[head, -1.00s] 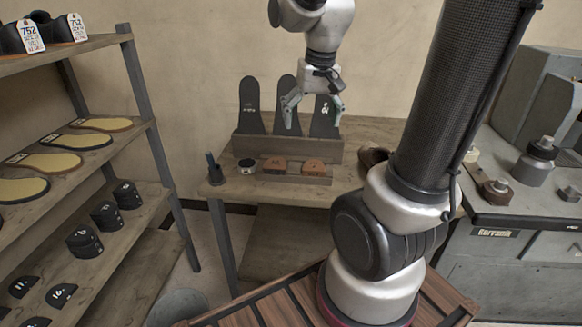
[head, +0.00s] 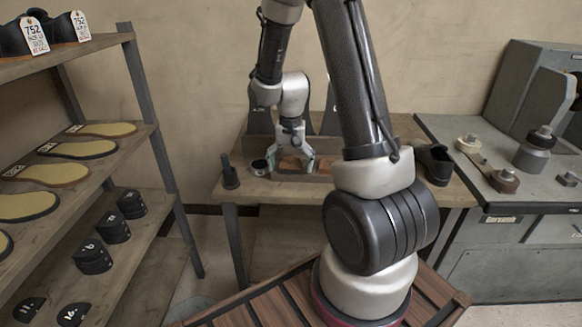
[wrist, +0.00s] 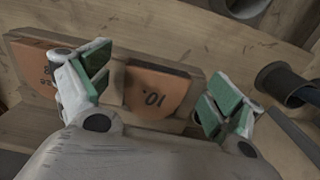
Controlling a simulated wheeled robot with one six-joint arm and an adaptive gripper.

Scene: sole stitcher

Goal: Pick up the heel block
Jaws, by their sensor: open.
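Two orange-brown heel blocks sit side by side in a wooden holder on the table. In the wrist view, one block marked "10" (wrist: 160,95) lies between my fingers, and another block (wrist: 32,72) with small dark markings lies to its left. My gripper (head: 290,160) is open and points down over the holder in the head view, where its fingers partly hide the blocks. In the wrist view my gripper (wrist: 156,92) has its green-padded fingers apart, on either side of the marked block. I cannot tell whether they touch it.
A round tin (head: 260,167) and a dark upright cylinder (head: 230,173) stand left of the holder. Shelves with soles and black heel pieces (head: 113,226) stand left; a grey machine (head: 535,120) stands right.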

